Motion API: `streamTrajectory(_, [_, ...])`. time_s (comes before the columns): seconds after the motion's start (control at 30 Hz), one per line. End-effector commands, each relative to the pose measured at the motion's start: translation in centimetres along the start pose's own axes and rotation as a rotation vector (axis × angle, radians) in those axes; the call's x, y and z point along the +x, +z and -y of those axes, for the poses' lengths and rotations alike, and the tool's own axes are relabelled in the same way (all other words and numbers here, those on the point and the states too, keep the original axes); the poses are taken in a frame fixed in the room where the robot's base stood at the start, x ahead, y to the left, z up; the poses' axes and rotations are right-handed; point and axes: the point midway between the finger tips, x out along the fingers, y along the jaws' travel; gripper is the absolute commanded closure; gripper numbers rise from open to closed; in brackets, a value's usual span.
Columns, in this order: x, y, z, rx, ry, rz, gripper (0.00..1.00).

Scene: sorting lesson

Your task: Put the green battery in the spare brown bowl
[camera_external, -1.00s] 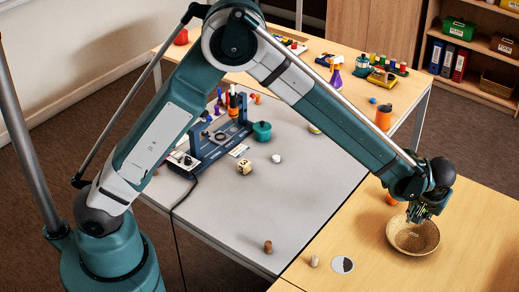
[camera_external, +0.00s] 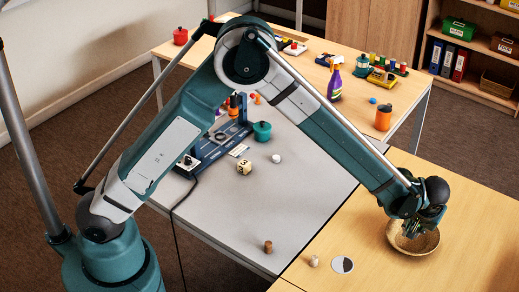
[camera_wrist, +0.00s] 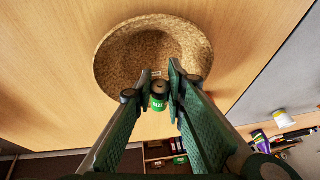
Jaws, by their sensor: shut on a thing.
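The brown woven bowl (camera_external: 428,246) stands on the light wooden table at the right, and its inside fills the upper middle of the wrist view (camera_wrist: 115,62). In the wrist view my gripper (camera_wrist: 160,92) is shut on the green battery (camera_wrist: 159,103), a small green cylinder with a dark end held between the fingertips. The battery overlaps the bowl's near rim in that view. Its height over the bowl is hard to tell. In the external view I cannot make out the battery.
A black-and-white disc (camera_external: 342,265) and a small pale piece (camera_external: 314,261) lie on the wooden table left of the bowl. A brown cork-like piece (camera_external: 268,247) and a die (camera_external: 244,167) are on the grey table. The wood right of the bowl is clear.

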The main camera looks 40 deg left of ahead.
Motion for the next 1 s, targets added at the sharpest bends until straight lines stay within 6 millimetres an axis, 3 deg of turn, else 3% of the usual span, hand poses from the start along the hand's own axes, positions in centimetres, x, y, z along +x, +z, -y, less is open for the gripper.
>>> streamTrajectory(0.4, [2.7,1.1,-0.5,0.0,0.0,0.0,0.98])
streamTrajectory(0.9, [3.2,1.3,-0.6,0.0,0.0,0.0,0.98])
streamTrajectory(0.93, [3.2,1.3,-0.6,0.0,0.0,0.0,0.83])
streamTrajectory(1.0, [3.2,1.3,-0.6,0.0,0.0,0.0,0.74])
